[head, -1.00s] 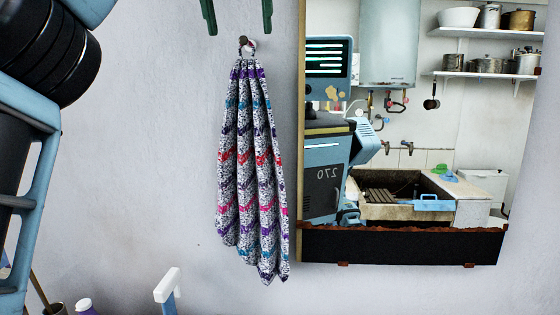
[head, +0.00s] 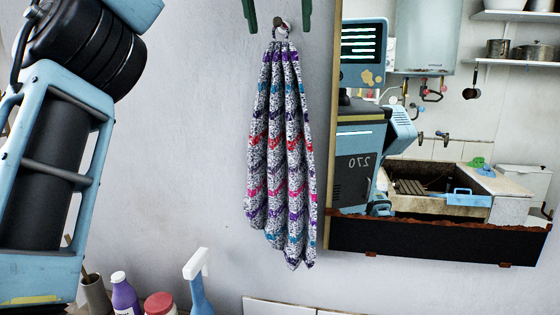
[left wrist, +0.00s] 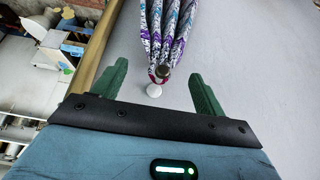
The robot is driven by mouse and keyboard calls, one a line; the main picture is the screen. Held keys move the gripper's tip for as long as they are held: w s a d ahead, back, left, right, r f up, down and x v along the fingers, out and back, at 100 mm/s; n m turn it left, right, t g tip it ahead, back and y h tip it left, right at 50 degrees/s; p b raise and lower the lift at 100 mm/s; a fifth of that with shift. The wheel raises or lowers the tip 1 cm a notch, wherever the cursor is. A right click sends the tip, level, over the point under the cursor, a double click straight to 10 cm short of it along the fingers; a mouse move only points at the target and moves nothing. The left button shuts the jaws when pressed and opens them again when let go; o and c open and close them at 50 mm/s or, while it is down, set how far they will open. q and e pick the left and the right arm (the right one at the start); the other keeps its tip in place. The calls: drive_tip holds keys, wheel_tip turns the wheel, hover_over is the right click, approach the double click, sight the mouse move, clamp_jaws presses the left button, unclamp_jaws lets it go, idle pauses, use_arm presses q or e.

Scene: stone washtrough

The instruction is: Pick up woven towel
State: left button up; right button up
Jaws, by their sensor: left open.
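The woven towel (head: 281,150), speckled white and black with purple, teal, red and pink zigzag bands, hangs in folds by its top loop from a small wall hook (head: 279,22). My left gripper (head: 278,16) is open at the top of the head view, its green fingers on either side of the hook and loop, above the towel's body. In the left wrist view, the gripper (left wrist: 158,85) has the hook and the towel's gathered top (left wrist: 172,40) between its fingers, apart from both. My right gripper is out of view.
A framed mirror (head: 420,241) hangs close to the right of the towel, reflecting my body, a stone trough and shelves. Below left are a purple bottle (head: 125,297), a red-lidded jar (head: 160,304) and a blue-and-white spray bottle (head: 197,280). Bare wall lies left of the towel.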

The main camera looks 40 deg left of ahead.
sight(282, 38)
use_arm(q)
drive_tip(key=x, duration=0.5)
drive_tip(key=shift+w+a+r, duration=0.1)
drive_tip(key=shift+w+r, duration=0.1)
drive_tip(key=shift+s, duration=0.1)
drive_tip(key=c, duration=1.6)
drive_tip(key=shift+o, duration=0.2)
drive_tip(key=shift+r, duration=0.25)
